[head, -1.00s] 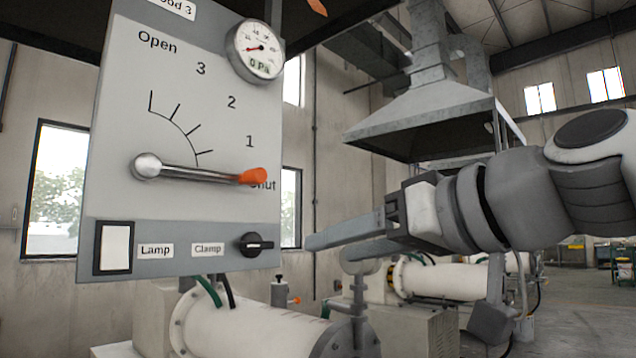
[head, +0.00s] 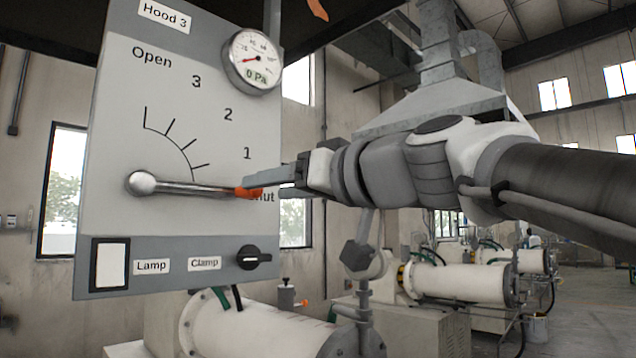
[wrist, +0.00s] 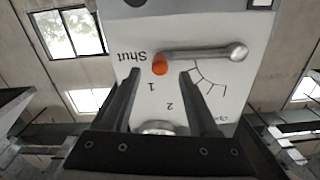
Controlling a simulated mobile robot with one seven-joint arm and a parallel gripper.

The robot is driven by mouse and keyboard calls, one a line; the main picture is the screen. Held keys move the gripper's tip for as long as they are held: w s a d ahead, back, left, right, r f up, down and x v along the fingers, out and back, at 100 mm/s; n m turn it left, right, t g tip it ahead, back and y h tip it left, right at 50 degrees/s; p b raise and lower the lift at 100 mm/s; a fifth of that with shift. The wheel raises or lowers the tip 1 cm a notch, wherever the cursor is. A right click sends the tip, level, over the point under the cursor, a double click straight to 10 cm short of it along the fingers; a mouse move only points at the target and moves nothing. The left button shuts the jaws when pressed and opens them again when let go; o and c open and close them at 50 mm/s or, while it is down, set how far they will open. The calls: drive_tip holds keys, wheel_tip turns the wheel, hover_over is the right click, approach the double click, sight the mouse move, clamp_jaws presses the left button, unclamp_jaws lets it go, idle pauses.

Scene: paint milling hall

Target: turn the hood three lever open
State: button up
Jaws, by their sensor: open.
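The hood three lever (head: 190,187) is a metal bar with a round hub at its left end and an orange tip. It lies nearly level on the grey "Hood 3" panel (head: 125,95), its tip at the "Shut" mark. My gripper (head: 245,188) is open, with its fingers at the orange tip in the head view. In the wrist view, the lever (wrist: 195,53) shows upside down, and its orange tip lies between and just beyond the fingertips of my gripper (wrist: 160,73). I cannot tell whether a finger touches it.
A round gauge (head: 254,62) reading 0 Pa sits at the panel's upper right. A lamp switch (head: 110,264) and a clamp knob (head: 254,257) are below the lever. A white cylinder machine (head: 255,325) stands under the panel. A metal hood (head: 430,100) hangs behind.

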sight(258, 190)
drive_tip(key=shift+p+x, duration=0.5)
drive_tip(key=shift+x, duration=2.25)
clamp_jaws()
